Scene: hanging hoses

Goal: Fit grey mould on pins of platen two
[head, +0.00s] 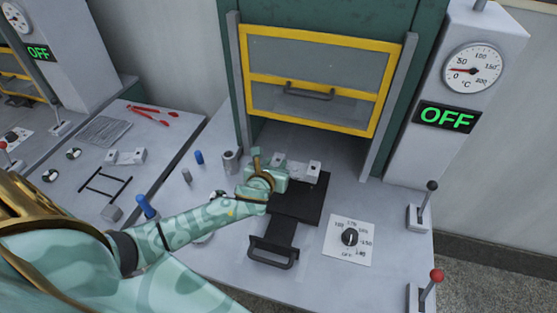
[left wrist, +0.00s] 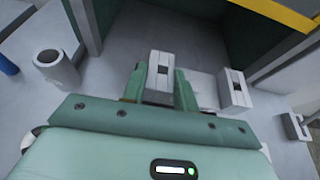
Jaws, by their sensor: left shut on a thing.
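The grey mould (head: 314,168) is a light grey piece with two raised blocks, over the back part of the black platen (head: 292,206). My left gripper (head: 276,167) is shut on the mould's left block. In the left wrist view, the fingers of my left gripper (left wrist: 159,88) close on both sides of that block, and the mould's other block (left wrist: 235,90) stands free to the right. The platen's pins are hidden, and I cannot tell whether the mould touches the platen. My right gripper is not in view.
A press with a yellow-framed guard (head: 310,127) stands behind the platen, its guard raised. A grey cup (head: 230,162) and a blue cylinder (head: 199,157) stand to the left. A dial plate (head: 348,239) and levers (head: 427,204) are on the right. A similar grey piece (head: 125,157) lies on the left bench.

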